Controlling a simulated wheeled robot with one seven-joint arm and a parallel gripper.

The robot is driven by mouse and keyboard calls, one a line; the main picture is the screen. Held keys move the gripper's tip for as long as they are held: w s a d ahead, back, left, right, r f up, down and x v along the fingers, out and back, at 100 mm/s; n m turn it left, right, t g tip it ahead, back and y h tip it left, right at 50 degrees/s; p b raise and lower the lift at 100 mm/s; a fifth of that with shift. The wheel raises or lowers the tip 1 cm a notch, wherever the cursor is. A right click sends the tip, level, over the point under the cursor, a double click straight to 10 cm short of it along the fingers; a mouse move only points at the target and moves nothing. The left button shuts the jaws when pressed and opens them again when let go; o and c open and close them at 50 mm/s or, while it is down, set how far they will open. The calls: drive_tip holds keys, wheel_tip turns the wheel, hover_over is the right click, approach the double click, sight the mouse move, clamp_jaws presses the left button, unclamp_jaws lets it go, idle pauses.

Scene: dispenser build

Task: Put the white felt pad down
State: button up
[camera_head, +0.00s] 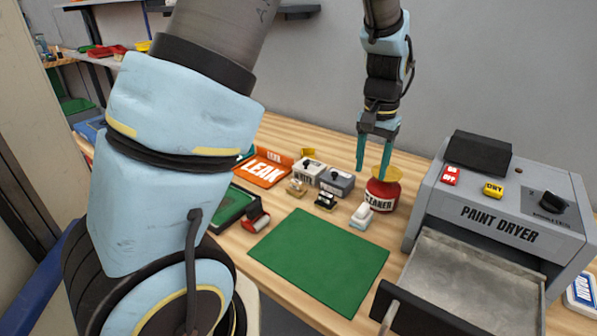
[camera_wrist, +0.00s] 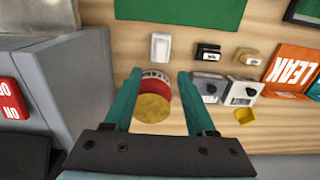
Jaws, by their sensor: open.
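A small white block (camera_head: 361,215), which looks like the white felt pad, rests on the wooden table between the green mat and the red can. In the wrist view the white block (camera_wrist: 160,47) lies just beyond my fingertips, clear of them. My gripper (camera_head: 373,172) is open, pointing down above and behind the red can (camera_head: 382,194) with its yellow top. In the wrist view my open gripper (camera_wrist: 160,73) has the can's yellow top (camera_wrist: 152,108) between its fingers. Whether the fingers touch the can is unclear. Nothing is held.
The green mat (camera_head: 320,260) is bare. A grey paint dryer (camera_head: 505,215) stands close on the right. Two small boxes (camera_head: 337,181), small black and tan pieces (camera_head: 325,200) and an orange LEAK tray (camera_head: 265,168) are to the left. A green-topped tray (camera_head: 232,207) lies left of the mat.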

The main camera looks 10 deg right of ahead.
drive_tip(key=s+a+r+n, duration=0.1)
drive_tip(key=s+a+n, duration=0.1)
drive_tip(key=a, duration=1.3)
drive_tip(key=s+a+r+n+t, duration=0.1)
drive_tip(key=a+n, duration=0.4)
drive_tip(key=a, duration=1)
drive_tip(key=shift+s+r+t, duration=0.15)
drive_tip(key=shift+s+t, duration=0.15)
drive_tip(key=shift+s, duration=0.15)
drive_tip(key=shift+s, duration=0.1)
